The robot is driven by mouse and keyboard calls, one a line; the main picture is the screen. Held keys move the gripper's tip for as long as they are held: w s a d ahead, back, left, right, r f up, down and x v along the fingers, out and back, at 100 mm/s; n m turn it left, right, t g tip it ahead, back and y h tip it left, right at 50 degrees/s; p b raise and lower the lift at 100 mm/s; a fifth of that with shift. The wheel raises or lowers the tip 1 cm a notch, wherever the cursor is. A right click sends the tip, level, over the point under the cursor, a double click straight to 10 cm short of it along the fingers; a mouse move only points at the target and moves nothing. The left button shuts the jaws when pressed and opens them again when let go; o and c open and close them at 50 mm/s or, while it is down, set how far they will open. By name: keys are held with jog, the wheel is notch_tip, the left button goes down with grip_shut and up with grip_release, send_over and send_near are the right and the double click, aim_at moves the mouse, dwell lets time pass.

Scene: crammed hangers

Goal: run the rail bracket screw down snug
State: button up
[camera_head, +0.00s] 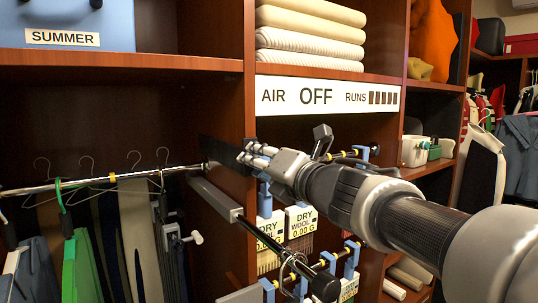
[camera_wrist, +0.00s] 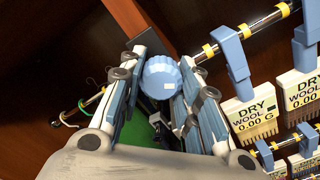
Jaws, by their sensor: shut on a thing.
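My gripper (camera_head: 254,153) reaches in from the right to the wooden upright at the end of the hanging rail (camera_head: 100,185). In the wrist view its two fingers (camera_wrist: 165,80) are closed around a blue ribbed round knob (camera_wrist: 170,76) with a small pale mark. I cannot tell whether this knob is the head of the bracket screw or a tool handle. In the head view the fingers and arm hide the knob. The rail bracket and the screw's seating are not clearly visible.
Clothes on hangers, one green garment (camera_head: 83,262), hang at left. A grey bar (camera_head: 215,198) runs below my gripper. Right of it, short rods carry blue clips and DRY WOOL tags (camera_head: 301,222). A sign (camera_head: 328,97) reads AIR OFF. Shelves and uprights close in the space.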

jog(key=m+p, duration=0.1)
jog(key=m, duration=0.1)
jog(key=m+p, duration=0.2)
jog(key=m, duration=0.1)
jog(key=shift+r+m, duration=0.2)
jog(key=shift+m, duration=0.1)
jog(key=shift+f+m+p, duration=0.1)
jog(key=shift+m+p, duration=1.15)
jog(key=shift+m, duration=0.85)
jog(key=o, duration=1.1)
jog(key=v, duration=1.2)
jog(key=shift+d, duration=0.1)
